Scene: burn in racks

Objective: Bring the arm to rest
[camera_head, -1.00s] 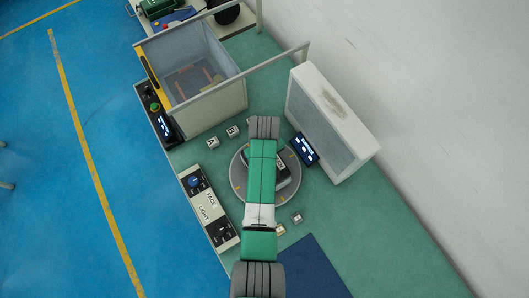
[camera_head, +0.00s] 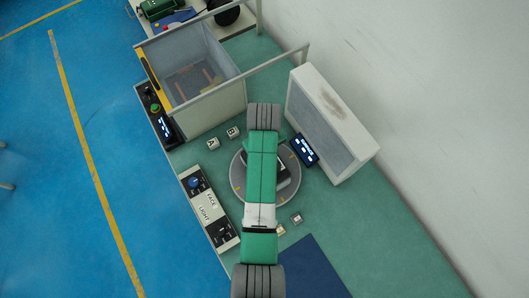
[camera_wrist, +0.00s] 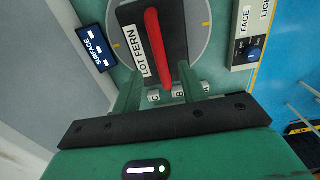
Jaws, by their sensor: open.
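My gripper (camera_wrist: 160,78) shows in the wrist view with its two green fingers apart. A dark block with a red handle (camera_wrist: 158,45) and a "LOT FERN" label lies beyond the fingers on a round grey turntable (camera_wrist: 200,22). The gap between the fingers and the handle is hard to judge. In the head view my arm covers the middle of the turntable (camera_head: 238,180) and most of the dark block (camera_head: 290,182). My gripper is hidden there.
An open-topped bin (camera_head: 213,110) stands at upper left and a white panel box (camera_head: 330,125) at right. A FACE/LIGHT control box (camera_head: 208,208) lines the bench's left edge. Small lettered cubes (camera_head: 212,144) lie near the turntable. A blue mat (camera_head: 300,268) lies at the front.

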